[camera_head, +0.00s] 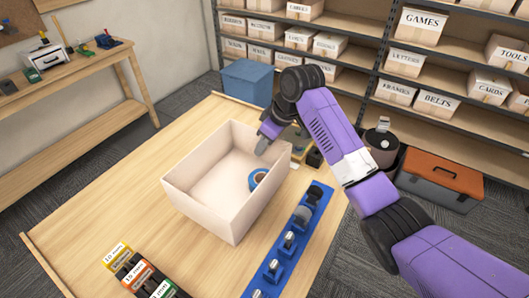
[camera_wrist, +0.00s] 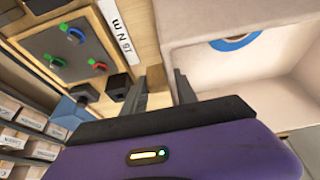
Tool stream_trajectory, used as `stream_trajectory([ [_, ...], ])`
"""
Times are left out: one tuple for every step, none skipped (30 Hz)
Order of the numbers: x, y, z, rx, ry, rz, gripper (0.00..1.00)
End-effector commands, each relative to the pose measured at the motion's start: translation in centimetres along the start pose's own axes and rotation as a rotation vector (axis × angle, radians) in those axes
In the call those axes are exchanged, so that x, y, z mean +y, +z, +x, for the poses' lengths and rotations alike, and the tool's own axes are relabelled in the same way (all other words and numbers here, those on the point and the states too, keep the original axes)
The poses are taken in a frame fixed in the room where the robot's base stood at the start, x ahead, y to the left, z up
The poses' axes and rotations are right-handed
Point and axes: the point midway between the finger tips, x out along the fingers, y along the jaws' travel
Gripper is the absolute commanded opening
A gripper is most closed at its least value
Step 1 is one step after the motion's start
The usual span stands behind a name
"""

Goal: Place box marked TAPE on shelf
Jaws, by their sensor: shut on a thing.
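An open, pale box (camera_head: 205,200) stands on the wooden table with a blue tape roll (camera_head: 257,178) inside. I see no TAPE marking on its visible sides. My gripper (camera_head: 263,146) is at the box's far right rim, pointing down. In the wrist view its fingers (camera_wrist: 163,92) straddle the box's wall, one outside and one inside, and are shut on it. The box (camera_wrist: 270,75) and part of the tape roll (camera_wrist: 235,41) show there too. The shelf (camera_head: 460,50) stands at the back right, holding several labelled cardboard boxes, with some bare board between them.
A blue bin (camera_head: 246,82) stands beyond the table's far edge. A blue tool rail (camera_head: 290,240) lies right of the box, and coloured labelled blocks (camera_head: 137,272) lie at the near left. A grey and orange toolbox (camera_head: 440,178) sits before the shelf. A workbench (camera_head: 70,80) lines the left wall.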

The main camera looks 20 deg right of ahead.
Motion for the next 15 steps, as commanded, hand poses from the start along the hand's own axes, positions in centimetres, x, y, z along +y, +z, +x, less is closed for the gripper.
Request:
stream_trajectory([
  [0.0, 0.2, 0.3, -0.001, -0.001, 0.001, 0.00],
  [0.0, 0.3, 0.6, -0.002, -0.001, 0.001, 0.00],
  [0.0, 0.6, 1.1, -0.002, -0.001, 0.002, 0.00],
  [0.0, 0.8, 1.6, -0.003, -0.002, 0.002, 0.00],
  [0.0, 0.9, 2.0, -0.003, -0.002, 0.001, 0.00],
  [0.0, 1.1, 2.6, -0.002, -0.002, 0.001, 0.00],
  [0.0, 1.3, 2.9, -0.003, -0.002, 0.001, 0.00],
  [0.0, 1.4, 3.2, -0.002, -0.001, 0.001, 0.00],
  [0.0, 1.5, 3.5, -0.001, 0.000, 0.001, 0.00],
  [0.0, 1.6, 3.7, -0.001, 0.000, 0.001, 0.00],
  [0.0, 1.6, 3.8, -0.001, 0.000, 0.000, 0.00],
  [0.0, 1.6, 3.9, 0.000, 0.001, 0.000, 0.00],
  [0.0, 1.6, 3.9, 0.000, 0.001, 0.000, 0.00],
  [0.0, 1.6, 3.9, 0.000, 0.001, 0.000, 0.00],
  [0.0, 1.6, 3.9, 0.000, 0.001, 0.000, 0.00],
])
